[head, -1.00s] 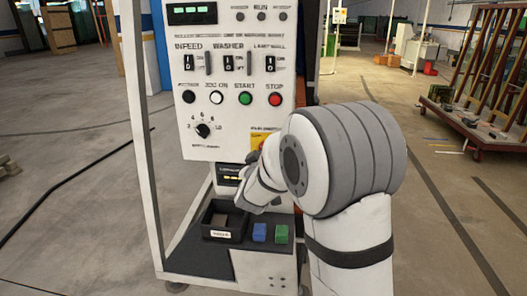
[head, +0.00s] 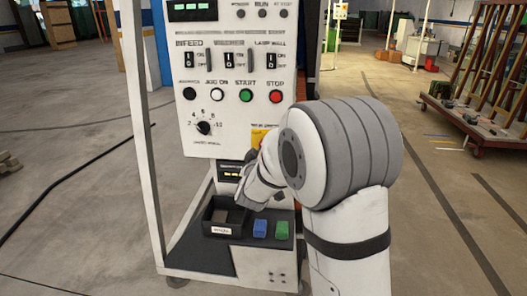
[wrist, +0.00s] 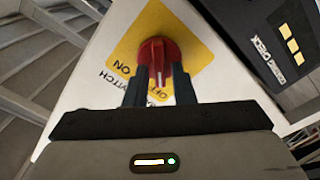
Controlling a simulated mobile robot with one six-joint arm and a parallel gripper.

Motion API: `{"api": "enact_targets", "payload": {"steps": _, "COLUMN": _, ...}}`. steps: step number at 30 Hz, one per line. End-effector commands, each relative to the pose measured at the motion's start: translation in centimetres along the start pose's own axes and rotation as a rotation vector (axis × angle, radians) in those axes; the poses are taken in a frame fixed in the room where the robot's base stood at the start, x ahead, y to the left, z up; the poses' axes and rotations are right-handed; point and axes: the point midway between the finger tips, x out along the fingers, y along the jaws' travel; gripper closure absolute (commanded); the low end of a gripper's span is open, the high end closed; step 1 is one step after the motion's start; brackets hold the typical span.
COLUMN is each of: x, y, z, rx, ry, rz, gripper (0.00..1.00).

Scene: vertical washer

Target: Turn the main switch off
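The main switch is a red rotary knob (wrist: 158,52) on a yellow plate (wrist: 195,48) with ON and OFF lettering. In the wrist view, the white mark on its handle points down the picture, roughly toward the OFF lettering. My gripper (wrist: 159,78) has its two dark fingers close on either side of the red handle and appears shut on it. In the head view, the yellow plate (head: 258,136) shows at the panel's lower right. My arm hides the knob and fingertips there.
The white control panel (head: 222,155) has switches, buttons and a dial above my gripper. Below are a black bin (head: 222,231), a blue block (head: 260,228) and a green block (head: 282,230) on a shelf. A rack on wheels (head: 480,140) stands at the right, with clear floor between.

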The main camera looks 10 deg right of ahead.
Motion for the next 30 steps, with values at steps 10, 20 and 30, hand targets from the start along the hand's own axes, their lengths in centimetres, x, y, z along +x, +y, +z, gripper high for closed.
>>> {"api": "enact_targets", "payload": {"steps": 10, "x": -0.1, "y": 0.0, "z": 0.1, "rx": 0.001, "ry": -0.001, "rz": 0.000, "gripper": 0.67}}
{"api": "enact_targets", "payload": {"steps": 20, "x": -4.6, "y": -0.1, "z": 0.0, "rx": 0.001, "ry": 0.001, "rz": -0.002, "gripper": 0.67}}
{"api": "enact_targets", "payload": {"steps": 30, "x": -7.8, "y": -0.1, "z": 0.0, "rx": 0.001, "ry": 0.000, "rz": -0.001, "gripper": 0.67}}
